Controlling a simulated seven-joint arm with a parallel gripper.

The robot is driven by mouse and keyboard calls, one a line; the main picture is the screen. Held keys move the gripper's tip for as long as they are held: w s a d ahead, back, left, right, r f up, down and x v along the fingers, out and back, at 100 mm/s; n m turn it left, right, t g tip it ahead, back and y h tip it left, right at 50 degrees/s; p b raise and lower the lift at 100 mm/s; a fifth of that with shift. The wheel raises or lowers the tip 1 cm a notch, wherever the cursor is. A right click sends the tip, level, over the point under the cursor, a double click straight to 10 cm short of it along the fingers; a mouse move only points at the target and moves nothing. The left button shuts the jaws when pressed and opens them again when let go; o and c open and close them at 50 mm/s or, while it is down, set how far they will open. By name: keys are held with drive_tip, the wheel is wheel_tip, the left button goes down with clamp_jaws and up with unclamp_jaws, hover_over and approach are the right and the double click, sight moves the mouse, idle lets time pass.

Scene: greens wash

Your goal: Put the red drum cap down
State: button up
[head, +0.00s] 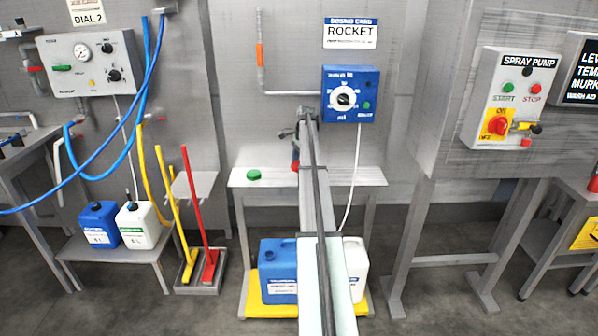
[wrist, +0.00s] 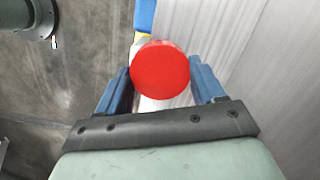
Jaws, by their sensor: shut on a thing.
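The red drum cap (wrist: 160,69) is a round red disc between the blue fingers of my gripper (wrist: 161,80) in the wrist view. My gripper is shut on it. In the head view the red cap (head: 295,158) shows just left of my arm, near the grey shelf (head: 345,176); I cannot tell whether it touches the shelf. A green cap (head: 253,175) lies on the left part of the shelf. A blue drum (head: 278,262) and a white drum (head: 356,262) stand below on a yellow base, partly behind my arm.
A blue dial box (head: 349,95) hangs on the wall above the shelf. The shelf right of my arm looks clear. At the left stand a blue jug (head: 98,224), a white jug (head: 141,226) and yellow and red-handled tools (head: 200,210). A spray pump panel (head: 510,97) is at the right.

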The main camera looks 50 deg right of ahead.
drive_tip(key=shift+w+d+f, duration=1.35)
drive_tip(key=shift+w+d, duration=0.2)
drive_tip(key=shift+w+d+f, duration=0.15)
drive_tip(key=shift+f, duration=2)
drive_tip(key=shift+f, duration=0.15)
drive_tip(key=o, duration=1)
